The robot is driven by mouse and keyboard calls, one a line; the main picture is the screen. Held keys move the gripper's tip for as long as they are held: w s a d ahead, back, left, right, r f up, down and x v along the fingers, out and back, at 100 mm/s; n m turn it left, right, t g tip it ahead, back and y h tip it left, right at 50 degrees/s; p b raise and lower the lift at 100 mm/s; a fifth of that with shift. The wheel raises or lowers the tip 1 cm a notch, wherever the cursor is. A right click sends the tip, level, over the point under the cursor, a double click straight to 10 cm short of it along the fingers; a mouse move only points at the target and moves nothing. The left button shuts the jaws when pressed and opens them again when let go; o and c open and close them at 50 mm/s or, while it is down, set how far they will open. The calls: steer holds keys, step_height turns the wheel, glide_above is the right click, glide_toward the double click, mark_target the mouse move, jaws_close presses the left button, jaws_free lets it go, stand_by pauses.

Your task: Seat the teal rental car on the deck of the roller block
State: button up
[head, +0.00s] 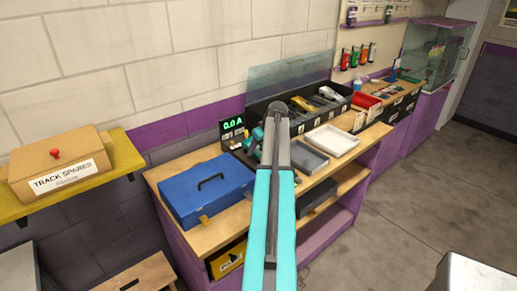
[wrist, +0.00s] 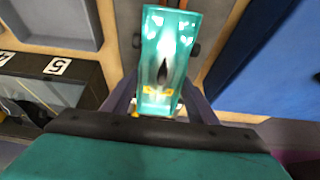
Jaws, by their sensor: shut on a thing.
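The teal rental car (wrist: 171,42) shows in the wrist view, nose-to-tail along the picture, with a black flame-like mark and a yellow patch. My gripper (wrist: 158,100) is shut on it, one dark finger on each side. The car is over the wooden bench; its height above it is hard to tell. In the head view my arm crosses the middle of the bench, and a teal part shows by its far end (head: 257,133); I cannot tell whether that is the car or my wrist. I cannot make out the roller block; my arm and the car hide that area.
A blue toolbox (head: 205,188) stands left of my arm. A display reading 0.0 A (head: 232,124) stands behind. A black case (head: 315,103) holds several cars, with a clear lid up. A grey tray (head: 307,158) and a white tray (head: 332,140) lie to the right.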

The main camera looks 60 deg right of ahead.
steer(key=shift+f+b, duration=0.5)
steer(key=shift+f, duration=0.05)
stand_by(1.1)
steer(key=o, duration=1.3)
steer(key=shift+c, duration=0.2)
steer(key=shift+r+p, duration=1.95)
steer(key=shift+r, duration=3.05)
